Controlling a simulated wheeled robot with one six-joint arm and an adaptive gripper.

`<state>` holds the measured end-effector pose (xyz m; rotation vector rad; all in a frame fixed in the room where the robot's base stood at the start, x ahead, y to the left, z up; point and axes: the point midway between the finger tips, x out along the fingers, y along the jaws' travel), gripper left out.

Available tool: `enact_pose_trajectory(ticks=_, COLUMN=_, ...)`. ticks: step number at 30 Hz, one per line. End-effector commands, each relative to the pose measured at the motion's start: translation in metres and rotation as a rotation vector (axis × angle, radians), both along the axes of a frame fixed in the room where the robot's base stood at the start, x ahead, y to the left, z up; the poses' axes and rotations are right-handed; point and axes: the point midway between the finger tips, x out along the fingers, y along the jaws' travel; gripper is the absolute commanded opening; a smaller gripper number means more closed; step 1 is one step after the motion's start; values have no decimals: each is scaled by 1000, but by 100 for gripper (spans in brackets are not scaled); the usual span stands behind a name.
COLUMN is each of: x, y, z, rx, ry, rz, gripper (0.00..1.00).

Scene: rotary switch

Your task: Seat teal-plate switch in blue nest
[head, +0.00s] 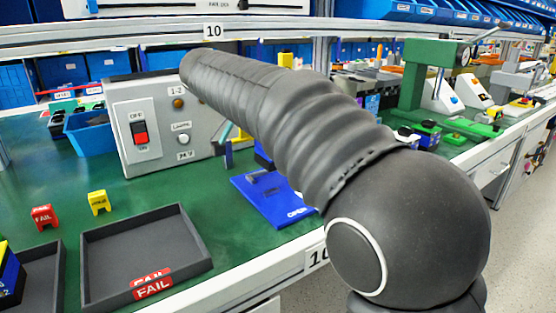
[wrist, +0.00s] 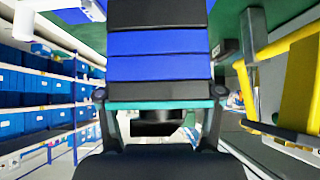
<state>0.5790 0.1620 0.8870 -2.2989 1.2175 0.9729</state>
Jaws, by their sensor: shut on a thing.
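The teal-plate switch fills the middle of the wrist view: a banded blue and black body (wrist: 157,68) with a thin teal plate (wrist: 160,104) across it and a dark part below the plate. My gripper (wrist: 160,110) has one finger at each side of the plate and is shut on the switch. In the head view my arm hides the gripper and most of what it holds; a small teal sliver shows left of the arm. The blue nest (head: 272,208), with an "OPEN" label, lies on the green bench, partly behind my arm. I cannot tell the gap between switch and nest.
A grey control box (head: 160,122) with a red rocker switch stands left of the nest. A dark tray (head: 195,232) marked FAIL lies at front left. Large yellow parts (wrist: 302,85) stand close at right in the wrist view. Bare green bench lies between tray and nest.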

Motion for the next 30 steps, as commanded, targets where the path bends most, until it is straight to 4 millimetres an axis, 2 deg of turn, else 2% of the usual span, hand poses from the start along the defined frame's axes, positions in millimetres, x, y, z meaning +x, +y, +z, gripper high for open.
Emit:
enact_pose_trajectory(ticks=5, x=-3, y=5, z=-10, rx=-2, ry=1, rz=0, gripper=8)
enact_pose_trajectory(ticks=12, x=-3, y=5, z=-40, rx=-2, ry=1, rz=0, gripper=8)
enact_pose_trajectory(ticks=26, x=-3, y=5, z=-48, rx=0, ry=-1, rz=-1, gripper=8)
enact_pose_trajectory(ticks=27, x=-3, y=5, z=-46, rx=0, ry=0, rz=0, gripper=76)
enact_pose_trajectory(ticks=29, x=-3, y=5, z=-46, rx=0, ry=0, rz=0, gripper=91)
enact_pose_trajectory(ticks=30, x=-3, y=5, z=-46, rx=0, ry=0, rz=0, gripper=91)
